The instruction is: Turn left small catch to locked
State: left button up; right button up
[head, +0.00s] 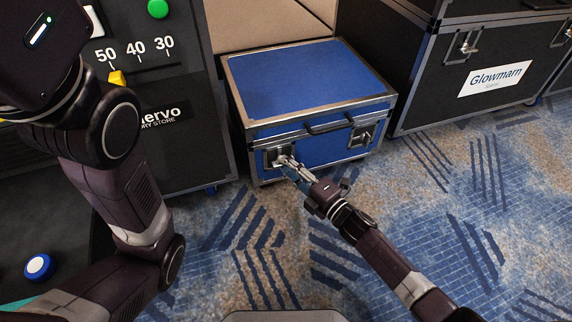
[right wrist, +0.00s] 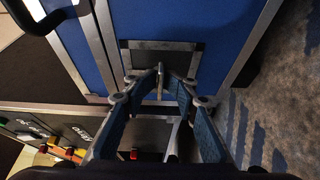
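The blue case (head: 305,80) with metal edges stands on the carpet. Its left small catch (head: 268,158) is on the front, left of the handle; a second catch (head: 362,135) is on the right. My right gripper (head: 284,161) reaches the left catch from the front right. In the right wrist view, its fingertips (right wrist: 160,70) come together around a small metal lever in the catch's dark plate (right wrist: 190,58), and look shut on it. The fingertips partly hide the lever, so its exact angle is unclear. My left arm shows at left; its gripper is not in view.
A black cabinet (head: 190,150) with a numbered slider scale, a green button (head: 158,8) and a blue button (head: 38,266) stands left. A large black case (head: 430,95) labelled Glowmarn stands right. The patterned carpet (head: 400,200) in front is clear.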

jog(key=v, duration=1.2)
dwell(0.3)
